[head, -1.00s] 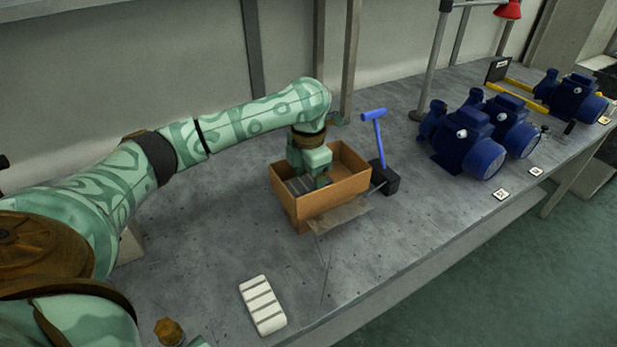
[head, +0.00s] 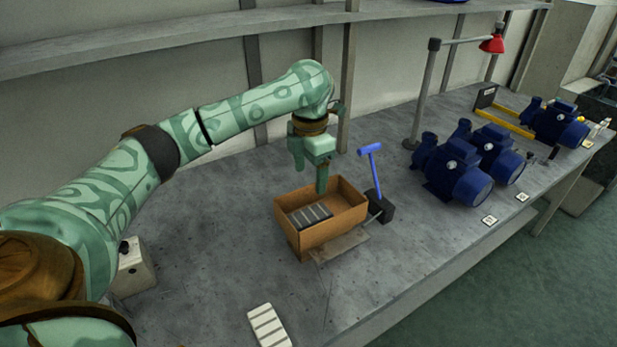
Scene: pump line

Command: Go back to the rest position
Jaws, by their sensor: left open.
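My left gripper (head: 311,178) is open and empty, pointing down above the wooden box (head: 335,231). One finger hangs over the box's back rim and the other is to its left, higher in the picture. A dark grey ribbed block (head: 309,216) lies inside the box, on the left side, apart from the gripper. My right gripper does not show.
A blue-handled tool (head: 374,176) stands in a black block right of the box. Several blue pumps (head: 455,170) stand along the bench at right. A white ribbed block (head: 268,326) lies at the front. A shelf (head: 200,27) runs along the wall. A red lamp (head: 491,45) hangs at back right.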

